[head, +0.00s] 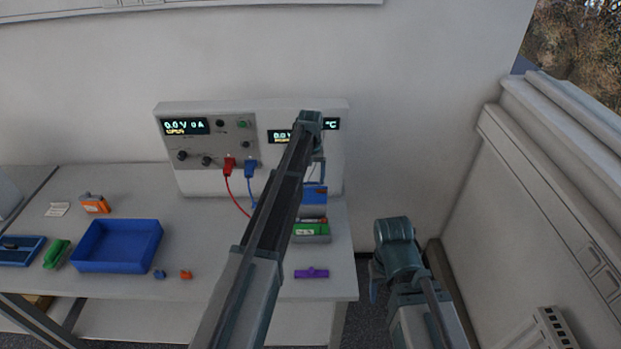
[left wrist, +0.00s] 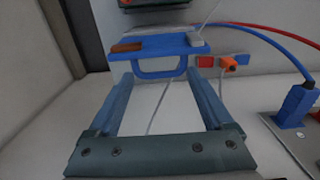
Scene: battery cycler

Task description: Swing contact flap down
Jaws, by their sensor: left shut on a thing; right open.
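The blue contact flap (head: 316,196) stands behind the green battery cell (head: 311,229) at the right part of the bench; its exact tilt is hard to tell. In the left wrist view the flap (left wrist: 170,46) shows as a blue plate with a looped handle (left wrist: 158,73) and a brown pad on top. My left gripper (head: 318,178) reaches down to the flap. In the left wrist view its two fingers (left wrist: 160,78) are shut on the handle, one at each side. My right gripper (head: 376,288) is open and empty, off the bench's right end.
The cycler (head: 255,185) with displays stands at the back, with red (head: 230,190) and blue (head: 251,190) leads. A blue bin (head: 117,247), orange item (head: 95,203) and green item (head: 57,253) are at left. A purple piece (head: 311,273) lies near the front edge.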

